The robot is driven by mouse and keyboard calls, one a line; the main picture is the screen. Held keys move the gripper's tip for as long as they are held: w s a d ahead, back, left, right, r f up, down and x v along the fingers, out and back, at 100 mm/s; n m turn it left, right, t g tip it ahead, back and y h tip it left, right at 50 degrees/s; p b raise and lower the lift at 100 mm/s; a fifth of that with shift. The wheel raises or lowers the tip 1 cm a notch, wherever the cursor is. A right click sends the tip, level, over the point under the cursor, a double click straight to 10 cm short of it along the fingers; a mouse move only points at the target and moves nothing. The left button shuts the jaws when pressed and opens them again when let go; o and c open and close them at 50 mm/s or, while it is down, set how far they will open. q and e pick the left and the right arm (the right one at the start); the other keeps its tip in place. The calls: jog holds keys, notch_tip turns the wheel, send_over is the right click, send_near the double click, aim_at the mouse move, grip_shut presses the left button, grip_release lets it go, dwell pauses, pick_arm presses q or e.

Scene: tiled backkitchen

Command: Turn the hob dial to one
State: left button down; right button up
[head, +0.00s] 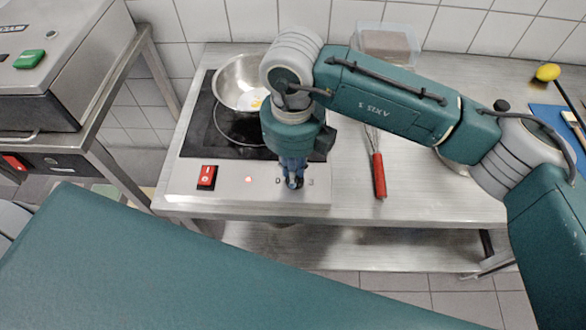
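The hob (245,191) sits on a steel table, with a black glass top and a metal front panel. A red switch (206,177) and a small lit red light (248,180) are on the panel. My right gripper (293,181) points down over the right part of the panel, between small printed marks. The dial cannot be made out apart from the gripper, which covers that spot. Its setting, any contact and how far the fingers are apart cannot be told. My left gripper is out of view; a teal link of my arm crosses the lower left.
A metal pan (240,83) with something yellow in it stands on the hob's back. A red-handled whisk (379,174) lies right of the hob. A clear container (387,43) stands at the wall. A yellow item (547,72) and a blue board (556,124) are far right.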

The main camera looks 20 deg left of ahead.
jog(key=shift+o, duration=1.4)
jog(key=shift+r, duration=0.15)
notch_tip(320, 180, up, 12)
jog(key=shift+s+f, duration=0.1)
jog(key=shift+f, duration=0.1)
